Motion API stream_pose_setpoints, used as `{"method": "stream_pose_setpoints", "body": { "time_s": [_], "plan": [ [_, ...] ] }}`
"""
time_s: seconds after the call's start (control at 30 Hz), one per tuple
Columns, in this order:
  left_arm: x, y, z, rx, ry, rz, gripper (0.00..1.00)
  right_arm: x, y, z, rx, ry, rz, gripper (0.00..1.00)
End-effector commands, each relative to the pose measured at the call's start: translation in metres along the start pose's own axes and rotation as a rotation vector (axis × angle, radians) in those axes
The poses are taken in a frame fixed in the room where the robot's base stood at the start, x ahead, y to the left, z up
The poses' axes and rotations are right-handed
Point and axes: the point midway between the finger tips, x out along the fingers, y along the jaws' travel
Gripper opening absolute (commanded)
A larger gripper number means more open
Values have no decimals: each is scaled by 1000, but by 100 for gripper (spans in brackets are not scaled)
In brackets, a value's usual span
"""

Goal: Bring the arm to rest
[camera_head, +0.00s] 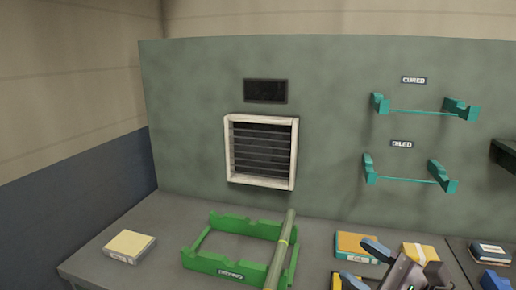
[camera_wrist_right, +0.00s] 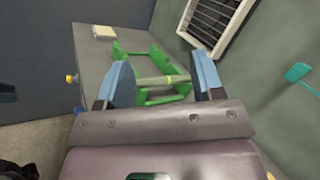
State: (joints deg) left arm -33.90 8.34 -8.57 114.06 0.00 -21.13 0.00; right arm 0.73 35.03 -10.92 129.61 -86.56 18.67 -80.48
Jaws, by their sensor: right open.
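My right gripper (camera_head: 364,266) is at the lower right of the head view, above the table's front right part. Its two blue fingers are apart, and nothing shows between them at close range. In the right wrist view the open fingers (camera_wrist_right: 163,76) point toward the green rack (camera_wrist_right: 120,52), which lies beyond them. In the head view the green rack (camera_head: 210,262) stands on the table, with an olive-green rod (camera_head: 283,245) with a yellow band lying across its right side. The rod also shows in the wrist view (camera_wrist_right: 152,81). My left gripper is not seen.
The grey table (camera_head: 135,275) also carries a cream box (camera_head: 130,246) at left and several boxes, such as an orange one (camera_head: 356,246), near my right gripper. Teal wall brackets labelled CURED (camera_head: 461,110) and OILED (camera_head: 441,177) stick out right of a framed vent (camera_head: 261,152).

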Motion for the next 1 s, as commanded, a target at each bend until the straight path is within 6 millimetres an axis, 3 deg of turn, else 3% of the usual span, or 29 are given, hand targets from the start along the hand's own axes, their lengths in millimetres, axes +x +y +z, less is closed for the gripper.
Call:
{"method": "stream_pose_setpoints", "body": {
  "time_s": [0.23, 0.47, 0.67, 0.8, 0.97, 1.0],
  "plan": [
    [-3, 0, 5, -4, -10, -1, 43, -40, -34, -2, 711, -159, -450, 61],
    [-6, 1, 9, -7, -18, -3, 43, -101, -45, -42, 1336, -312, -899, 61],
    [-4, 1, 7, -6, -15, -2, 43, -161, -17, -88, 1816, -453, -1339, 61],
    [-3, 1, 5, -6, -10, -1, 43, -200, 22, -114, 2080, -552, -1670, 61],
    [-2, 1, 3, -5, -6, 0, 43, -232, 73, -128, 2279, -648, -2040, 61],
    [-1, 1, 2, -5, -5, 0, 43, -238, 83, -129, -2224, 641, 2038, 61]
  ]
}}
